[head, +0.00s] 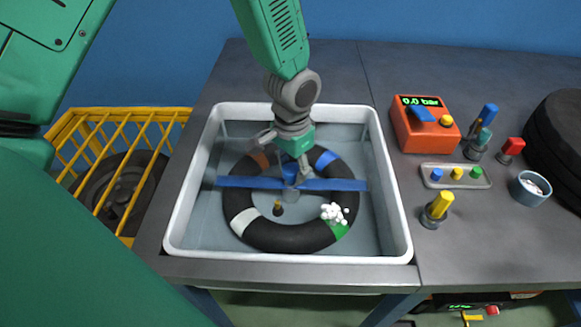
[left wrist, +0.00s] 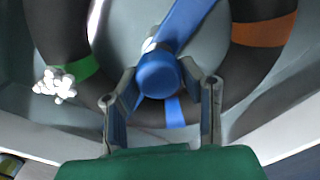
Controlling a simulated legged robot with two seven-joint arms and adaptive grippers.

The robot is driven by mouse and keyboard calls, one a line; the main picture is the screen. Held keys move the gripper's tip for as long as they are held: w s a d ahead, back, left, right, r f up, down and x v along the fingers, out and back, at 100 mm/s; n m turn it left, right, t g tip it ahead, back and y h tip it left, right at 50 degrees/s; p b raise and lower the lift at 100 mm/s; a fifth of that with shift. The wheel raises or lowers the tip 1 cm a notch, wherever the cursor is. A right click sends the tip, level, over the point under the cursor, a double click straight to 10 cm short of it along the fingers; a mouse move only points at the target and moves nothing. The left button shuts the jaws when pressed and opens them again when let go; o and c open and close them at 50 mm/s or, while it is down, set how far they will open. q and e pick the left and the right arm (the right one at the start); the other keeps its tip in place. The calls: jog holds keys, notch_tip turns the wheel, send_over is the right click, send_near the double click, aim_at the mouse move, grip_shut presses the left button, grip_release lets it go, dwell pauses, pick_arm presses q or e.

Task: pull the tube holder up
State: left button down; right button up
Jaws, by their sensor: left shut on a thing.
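The tube holder (head: 335,184) is a blue bar lying across a black inner tube (head: 285,236) in a white-rimmed tub of water (head: 398,215). Its round blue knob (left wrist: 158,76) sits between the two fingers of my left gripper (left wrist: 160,100) in the left wrist view. In the head view my left gripper (head: 291,166) reaches down over the middle of the bar and is shut on the holder's knob, partly hiding it. The tube has coloured bands, and white bubbles (head: 334,213) gather by the green one. My right gripper is not in view.
Right of the tub stand a red gauge box (head: 422,128) reading 0.0 bar, a small tray (head: 455,176) of coloured plugs, a blue cup (head: 530,189) and several coloured-handled tools. A black tyre (head: 560,135) is at the far right. A yellow cage (head: 75,150) stands at left.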

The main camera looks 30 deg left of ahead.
pick_arm(q)
jog(key=shift+s+a, duration=0.1)
jog(key=shift+s, duration=0.2)
jog(key=shift+d+r, duration=0.2)
jog(key=shift+d, duration=0.05)
jog(key=r+p, duration=0.7)
jog(key=shift+a, duration=0.2)
jog(key=shift+r+p, duration=0.3)
jog(key=shift+p, duration=0.25)
jog(key=shift+f, duration=0.1)
jog(key=c, duration=1.1)
grip_release()
jog(key=shift+o, duration=0.2)
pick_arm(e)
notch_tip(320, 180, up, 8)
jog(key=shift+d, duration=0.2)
